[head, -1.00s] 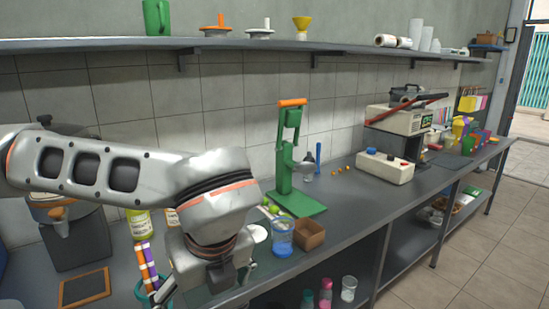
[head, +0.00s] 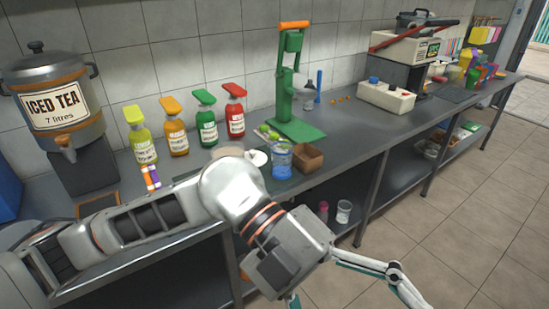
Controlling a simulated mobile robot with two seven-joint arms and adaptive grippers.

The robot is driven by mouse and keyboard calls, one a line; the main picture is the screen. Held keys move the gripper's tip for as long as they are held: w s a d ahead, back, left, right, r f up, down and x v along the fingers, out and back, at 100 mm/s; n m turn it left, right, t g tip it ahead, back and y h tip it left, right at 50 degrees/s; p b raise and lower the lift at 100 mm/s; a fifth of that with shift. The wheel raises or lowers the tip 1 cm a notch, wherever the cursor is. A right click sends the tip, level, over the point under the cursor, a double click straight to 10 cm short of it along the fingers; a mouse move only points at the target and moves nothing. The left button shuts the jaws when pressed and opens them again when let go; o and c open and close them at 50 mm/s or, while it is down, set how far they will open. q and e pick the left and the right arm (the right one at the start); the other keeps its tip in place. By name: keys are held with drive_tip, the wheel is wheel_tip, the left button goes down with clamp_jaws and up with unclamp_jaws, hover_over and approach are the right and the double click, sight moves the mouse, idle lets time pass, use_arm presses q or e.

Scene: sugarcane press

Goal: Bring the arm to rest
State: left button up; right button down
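My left arm (head: 150,215) reaches in from the lower left across the front of the counter. My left gripper (head: 358,300) hangs in front of the counter's front edge, over the floor. Its two fingers are spread wide apart, and I see nothing between them. The lower finger is partly cut off by the bottom of the picture. My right arm and gripper are not in view.
On the counter (head: 360,130) are a green press (head: 288,85), a blue cup (head: 279,160), a brown box (head: 308,157), several syrup bottles (head: 207,125) and an iced tea dispenser (head: 60,105). Jars (head: 343,211) stand on the lower shelf. The floor (head: 450,220) at right is clear.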

use_arm(q)
wheel_tip(320, 180, up, 5)
drive_tip(key=w+d+g+h, duration=0.2)
drive_tip(key=h, duration=0.3)
drive_tip(key=w+a+r+n+t+h, duration=0.3)
drive_tip(key=w+n+t+h, duration=0.7)
drive_tip(key=w+n, duration=0.15)
drive_tip(key=w+a+f+n+t+y, duration=1)
drive_tip(key=w+f+n+t, duration=0.4)
drive_tip(key=t, duration=0.4)
drive_tip(key=s+a+f+n+y, duration=0.1)
drive_tip(key=a+f+n+y, duration=0.2)
drive_tip(key=f, duration=0.4)
drive_tip(key=s+a+f+n+g+y, duration=0.1)
drive_tip(key=a+f+y, duration=0.1)
drive_tip(key=a+f, duration=0.3)
drive_tip(key=s+a+f+n+y, duration=0.1)
drive_tip(key=a+f+n+y, duration=0.2)
drive_tip(key=f, duration=0.5)
drive_tip(key=s+a+f+g+y, duration=0.2)
drive_tip(key=s+a+f, duration=0.2)
drive_tip(key=f, duration=0.5)
drive_tip(key=s+a+f+n+g+y, duration=0.1)
drive_tip(key=s+a+f+g+y, duration=0.1)
drive_tip(key=s+a+f, duration=0.3)
drive_tip(key=s+f+g, duration=0.1)
drive_tip(key=s+f, duration=0.3)
drive_tip(key=shift+s+a, duration=0.15)
drive_tip(key=shift+s, duration=0.15)
